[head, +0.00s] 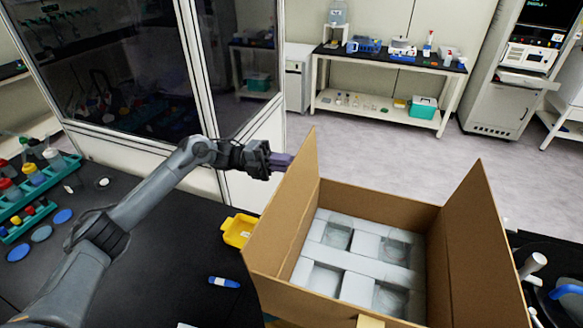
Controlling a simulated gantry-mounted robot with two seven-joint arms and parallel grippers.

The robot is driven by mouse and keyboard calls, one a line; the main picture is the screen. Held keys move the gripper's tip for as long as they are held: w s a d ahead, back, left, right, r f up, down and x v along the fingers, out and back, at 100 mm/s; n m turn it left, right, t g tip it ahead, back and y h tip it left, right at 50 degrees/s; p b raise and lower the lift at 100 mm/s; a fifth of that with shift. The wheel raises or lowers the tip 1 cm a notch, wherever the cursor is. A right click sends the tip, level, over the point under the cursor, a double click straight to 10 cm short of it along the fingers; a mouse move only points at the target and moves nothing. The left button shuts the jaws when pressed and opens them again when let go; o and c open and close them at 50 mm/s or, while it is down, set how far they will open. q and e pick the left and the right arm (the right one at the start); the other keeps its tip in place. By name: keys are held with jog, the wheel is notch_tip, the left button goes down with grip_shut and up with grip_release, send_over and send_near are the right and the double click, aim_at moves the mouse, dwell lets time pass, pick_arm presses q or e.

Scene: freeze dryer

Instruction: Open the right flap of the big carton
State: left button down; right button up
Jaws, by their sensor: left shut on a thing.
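The big carton (432,212) stands open on the dark bench, with white packing inside. Its right flap (474,235) stands up, leaning slightly outward. Its left flap (282,215) also stands upright. My left gripper (283,161) reaches in from the left, its purplish fingers at the upper part of the left flap. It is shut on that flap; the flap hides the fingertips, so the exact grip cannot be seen. My right gripper is not in view.
A yellow tray (238,230) and a blue-and-white pen-like item (224,282) lie left of the carton. Racks of bottles (32,178) are at far left. White and blue items (566,290) crowd the right edge. A glass-fronted cabinet (130,70) stands behind my left arm.

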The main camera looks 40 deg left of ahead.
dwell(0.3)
pick_arm(q)
jog(key=c, duration=1.3)
grip_release()
jog(key=shift+a, duration=0.1)
